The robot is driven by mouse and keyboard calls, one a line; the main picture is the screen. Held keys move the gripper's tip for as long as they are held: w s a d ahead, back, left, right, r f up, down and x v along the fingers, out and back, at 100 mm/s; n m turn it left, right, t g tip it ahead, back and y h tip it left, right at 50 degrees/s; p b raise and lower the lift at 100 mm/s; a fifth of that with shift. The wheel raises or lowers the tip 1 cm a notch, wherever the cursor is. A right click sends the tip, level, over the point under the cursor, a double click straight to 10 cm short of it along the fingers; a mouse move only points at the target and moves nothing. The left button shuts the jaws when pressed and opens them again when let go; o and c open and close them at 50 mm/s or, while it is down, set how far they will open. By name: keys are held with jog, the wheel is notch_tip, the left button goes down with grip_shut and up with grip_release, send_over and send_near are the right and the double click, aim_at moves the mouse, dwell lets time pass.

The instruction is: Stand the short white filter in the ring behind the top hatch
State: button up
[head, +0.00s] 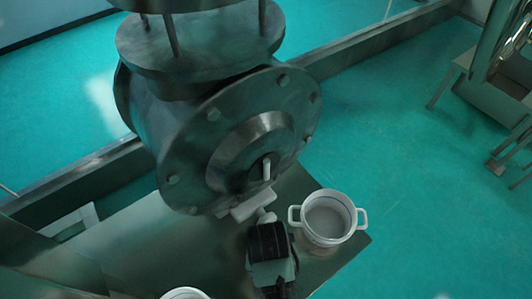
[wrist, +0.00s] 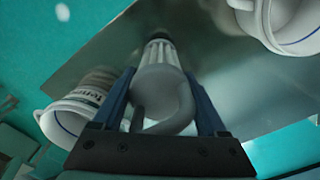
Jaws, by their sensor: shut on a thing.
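In the head view the dark end of my arm is low in front of the machine, and the grip itself is not clear there. The machine's round bolted flange (head: 195,150) has a dark central opening with a small white piece (head: 266,168) in it. A ring behind a top hatch cannot be made out.
A white two-handled pot (head: 327,218) stands on the metal table (head: 150,245), right of my arm. Another white pot (head: 185,293) is cut off at the bottom edge. Pots flank the gripper in the wrist view, left (wrist: 75,112) and upper right (wrist: 285,22). Teal floor lies beyond.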

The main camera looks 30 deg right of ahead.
jog(key=shift+w+f+p, duration=0.3)
jog(key=shift+f+p, duration=0.15)
jog(key=shift+f, duration=0.45)
jog(key=shift+w+f+p, duration=0.3)
jog(key=shift+f+p, duration=0.15)
jog(key=shift+f, duration=0.4)
jog(key=shift+f, duration=0.2)
jog(key=o, duration=1.4)
jog(key=shift+r, duration=0.15)
